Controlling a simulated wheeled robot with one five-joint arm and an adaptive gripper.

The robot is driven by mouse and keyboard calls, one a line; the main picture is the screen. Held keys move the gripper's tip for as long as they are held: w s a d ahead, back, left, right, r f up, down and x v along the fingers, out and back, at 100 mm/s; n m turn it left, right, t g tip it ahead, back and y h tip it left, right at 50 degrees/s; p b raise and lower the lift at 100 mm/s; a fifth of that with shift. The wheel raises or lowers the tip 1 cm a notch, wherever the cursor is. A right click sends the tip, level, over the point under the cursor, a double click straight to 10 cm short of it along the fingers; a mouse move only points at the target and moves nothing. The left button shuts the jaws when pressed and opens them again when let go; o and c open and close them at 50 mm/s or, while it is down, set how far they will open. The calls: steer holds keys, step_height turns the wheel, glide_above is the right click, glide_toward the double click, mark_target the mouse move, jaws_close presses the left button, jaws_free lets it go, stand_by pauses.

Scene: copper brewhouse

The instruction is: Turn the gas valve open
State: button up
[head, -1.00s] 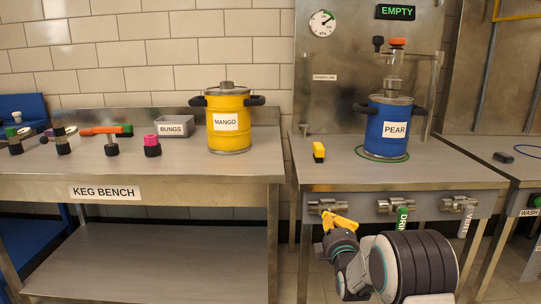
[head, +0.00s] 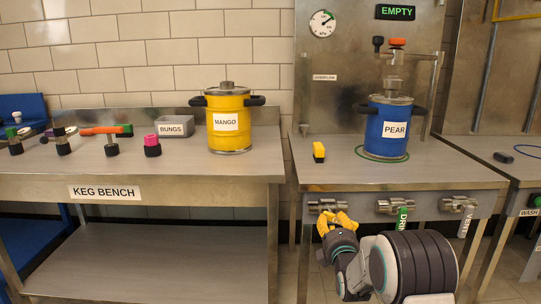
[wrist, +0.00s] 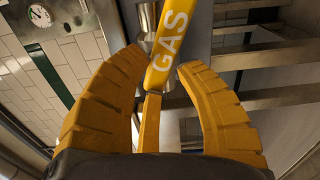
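The gas valve (head: 322,206) is the leftmost of the valves under the front edge of the right bench. In the wrist view its yellow handle, lettered GAS (wrist: 170,45), comes down from the top between the two finger tips. My gripper (head: 339,220) has yellow fingers and is at this valve, hiding most of the handle in the head view. In the wrist view my gripper (wrist: 162,62) is open, one finger on each side of the handle. The tips are very close to it; I see no clear grip.
The drain valve (head: 395,205), with its green-labelled handle, and the vent valve (head: 458,203) are to the right. The keg bench (head: 215,181) is at left. A gauge (head: 322,23) hangs behind.

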steer(key=shift+o, duration=0.6)
steer(key=shift+s, duration=1.15)
steer(key=m, duration=0.5)
steer(key=shift+m, duration=0.4)
steer(key=shift+w, duration=0.1)
steer(key=shift+w, duration=1.05)
